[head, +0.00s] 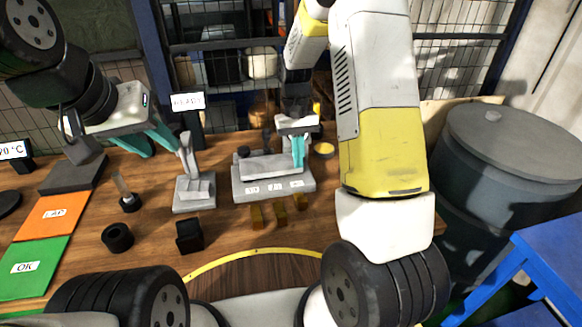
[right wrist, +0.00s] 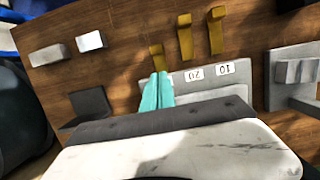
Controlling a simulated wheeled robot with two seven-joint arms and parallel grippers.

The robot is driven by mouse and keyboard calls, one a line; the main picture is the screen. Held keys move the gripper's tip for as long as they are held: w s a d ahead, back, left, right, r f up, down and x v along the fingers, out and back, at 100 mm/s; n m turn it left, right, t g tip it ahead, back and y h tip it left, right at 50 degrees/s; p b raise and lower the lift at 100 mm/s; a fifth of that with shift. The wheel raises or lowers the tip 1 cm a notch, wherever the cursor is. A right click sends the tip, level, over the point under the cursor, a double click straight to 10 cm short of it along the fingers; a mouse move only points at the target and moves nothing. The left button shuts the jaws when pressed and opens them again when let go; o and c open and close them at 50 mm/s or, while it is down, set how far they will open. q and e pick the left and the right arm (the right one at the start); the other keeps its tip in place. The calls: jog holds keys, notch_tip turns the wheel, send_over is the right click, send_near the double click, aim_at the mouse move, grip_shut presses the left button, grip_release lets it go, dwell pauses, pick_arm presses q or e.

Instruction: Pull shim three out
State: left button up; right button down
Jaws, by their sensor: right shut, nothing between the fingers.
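Three brass-coloured shims stick out in front of a grey block (head: 240,190) with number labels. The rightmost one in the head view, which I take as shim three (head: 301,202), shows in the right wrist view as the leftmost shim (right wrist: 157,57). My right gripper (head: 299,165) is over the block's right end, its teal fingers together and empty. In the right wrist view its fingertips (right wrist: 160,75) appear close to shim three; I cannot tell whether they touch. The labels 10 and 20 are readable there. My left gripper (head: 152,152) is open and empty, left of the block.
A grey stand (head: 194,192) is left of the block. A large grey drum (head: 510,160) is at right. The table in front of the shims is clear.

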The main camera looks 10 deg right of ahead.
jog(key=x, duration=1)
jog(key=shift+s, duration=0.15)
